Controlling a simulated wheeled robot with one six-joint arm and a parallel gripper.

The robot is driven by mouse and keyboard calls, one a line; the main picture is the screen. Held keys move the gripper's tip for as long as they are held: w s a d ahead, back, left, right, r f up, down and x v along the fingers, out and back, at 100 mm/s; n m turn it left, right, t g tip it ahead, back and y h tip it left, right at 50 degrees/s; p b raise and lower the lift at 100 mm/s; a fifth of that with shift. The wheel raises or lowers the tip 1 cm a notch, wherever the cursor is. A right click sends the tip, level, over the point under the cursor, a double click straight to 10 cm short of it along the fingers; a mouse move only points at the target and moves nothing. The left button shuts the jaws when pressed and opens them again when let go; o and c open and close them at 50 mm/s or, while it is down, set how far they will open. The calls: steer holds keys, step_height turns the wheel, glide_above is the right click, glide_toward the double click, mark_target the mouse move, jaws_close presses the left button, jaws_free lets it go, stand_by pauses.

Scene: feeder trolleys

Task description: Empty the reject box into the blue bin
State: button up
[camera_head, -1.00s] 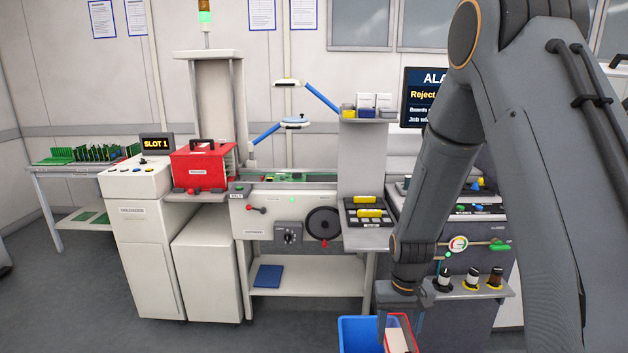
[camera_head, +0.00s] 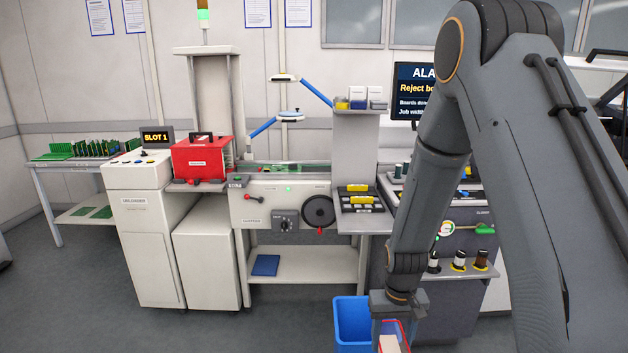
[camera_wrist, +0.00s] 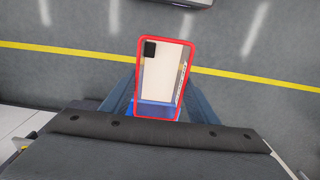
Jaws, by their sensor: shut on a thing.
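The blue bin (camera_head: 351,325) is low in the head view, cut off by the bottom edge. The reject box, with a red rim (camera_wrist: 139,80), is held between the fingers of my gripper (camera_head: 394,335). My gripper is shut on the box. Inside the box the wrist view shows a pale surface, a dark square and a blue band; I cannot tell which are contents. I cannot tell whether the box is above or beside the bin.
A shelf with several bottles (camera_head: 459,262) stands just behind my gripper. The white machine (camera_head: 280,215) with a dark handwheel is behind the bin, with a red case (camera_head: 203,158) farther left. Open grey floor lies to the left. A yellow floor line (camera_wrist: 60,48) crosses the wrist view.

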mark_target(390, 352)
step_height(390, 352, down, 3)
steer(key=shift+r+b, duration=0.15)
steer(key=shift+b, duration=0.2)
